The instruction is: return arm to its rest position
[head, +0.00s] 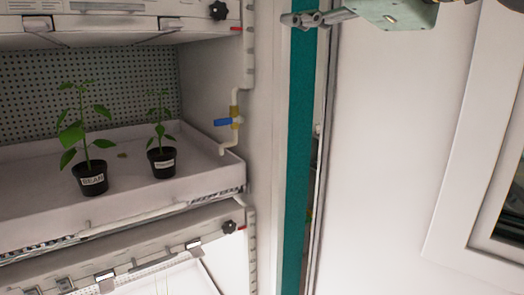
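One of my grippers, apparently the right (290,19), shows at the top edge, right of the middle. Its grey-green body reaches in from the upper right and its dark fingers point left. It is seen from the side and cut by the frame, so I cannot tell whether it is open or shut. I see nothing hanging from it. It appears in front of the teal strip and pale wall panel, clear of the plants. My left gripper is not in view.
A growth chamber shelf (215,175) at left holds a larger potted plant (92,181) and a smaller one (162,164), both upright with white labels. A pipe with a blue valve handle (223,122) is on the chamber's right side. A teal strip (297,150) and bare wall (390,150) stand right.

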